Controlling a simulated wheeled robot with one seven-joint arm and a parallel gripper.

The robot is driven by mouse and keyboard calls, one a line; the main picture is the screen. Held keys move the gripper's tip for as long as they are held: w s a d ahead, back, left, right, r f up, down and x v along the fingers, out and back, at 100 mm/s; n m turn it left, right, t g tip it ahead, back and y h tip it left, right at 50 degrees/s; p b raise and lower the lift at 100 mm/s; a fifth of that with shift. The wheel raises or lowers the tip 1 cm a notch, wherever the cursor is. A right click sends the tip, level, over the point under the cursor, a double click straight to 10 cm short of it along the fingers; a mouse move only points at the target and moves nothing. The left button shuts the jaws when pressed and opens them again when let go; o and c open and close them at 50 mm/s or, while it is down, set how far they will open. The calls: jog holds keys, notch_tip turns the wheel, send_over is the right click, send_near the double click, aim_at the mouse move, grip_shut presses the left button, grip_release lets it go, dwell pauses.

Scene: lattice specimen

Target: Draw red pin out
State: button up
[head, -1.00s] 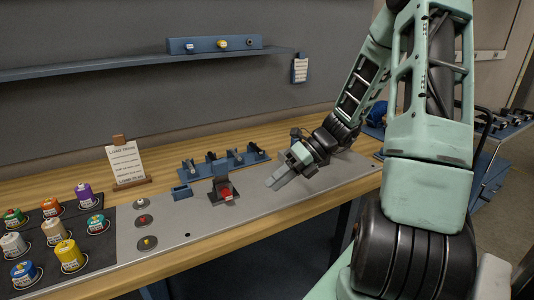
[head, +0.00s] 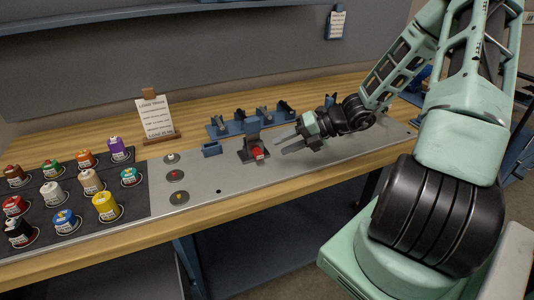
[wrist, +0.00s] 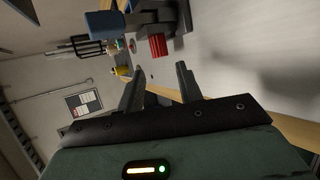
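A small dark fixture (head: 252,156) stands on the grey metal strip of the bench, with a red part (head: 257,152) on its front that looks like the red pin. In the wrist view this red part (wrist: 157,46) looks ribbed and lies ahead, beyond the fingertips, against the dark fixture (wrist: 160,18). My gripper (head: 281,142) is just right of the fixture, pointing toward it. Its two fingers are apart, with nothing between them; they also show in the wrist view (wrist: 160,72). How far the pin sits inside the fixture is hidden.
A sign (head: 156,118) and several coloured jars on a dark mat (head: 133,205) are further left. The strip in front of the fixture is clear.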

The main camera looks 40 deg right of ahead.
aim_at(255, 149)
jog(key=x, duration=0.6)
jog(key=shift+w+a+f+b, duration=0.1)
jog(key=shift+w+a+b, duration=0.1)
jog(key=shift+b, duration=0.15)
jog(key=c, duration=0.7)
